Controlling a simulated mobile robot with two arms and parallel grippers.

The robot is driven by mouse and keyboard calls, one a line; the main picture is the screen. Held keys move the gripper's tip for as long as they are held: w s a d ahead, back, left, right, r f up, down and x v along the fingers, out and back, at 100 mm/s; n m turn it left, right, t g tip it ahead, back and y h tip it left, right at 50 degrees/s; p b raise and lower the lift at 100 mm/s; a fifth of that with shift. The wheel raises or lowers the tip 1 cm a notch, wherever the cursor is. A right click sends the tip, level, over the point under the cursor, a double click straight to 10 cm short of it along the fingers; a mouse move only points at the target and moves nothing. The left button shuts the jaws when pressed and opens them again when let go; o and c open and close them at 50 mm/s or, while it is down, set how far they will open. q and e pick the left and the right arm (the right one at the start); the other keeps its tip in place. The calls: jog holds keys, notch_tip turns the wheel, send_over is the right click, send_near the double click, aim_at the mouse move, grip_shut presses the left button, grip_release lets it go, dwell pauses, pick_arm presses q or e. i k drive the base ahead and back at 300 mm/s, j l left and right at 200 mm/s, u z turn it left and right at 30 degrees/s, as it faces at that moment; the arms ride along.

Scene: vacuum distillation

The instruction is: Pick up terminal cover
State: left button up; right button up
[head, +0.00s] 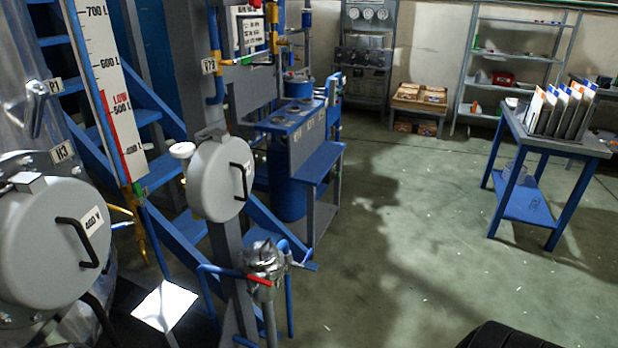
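A round grey cover (45,245) with a black handle and a white label reading 400 V is at the lower left of the head view. It sits upright on the front of a grey metal vessel. A second, smaller round grey cover (217,180) with a black handle and a small label is on a grey post right of it. The 400 V label fits a terminal cover, but the frame does not name either one. Neither of my grippers is in view.
A blue ladder-like stair (150,118) and a level scale (105,75) stand behind the covers. A metal pot with a red lever (265,262) is below the smaller cover. A blue table (550,143) with binders stands right. The green floor (420,240) between is clear.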

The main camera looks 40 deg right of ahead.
aim_at(219, 180)
jog(key=z, duration=0.85)
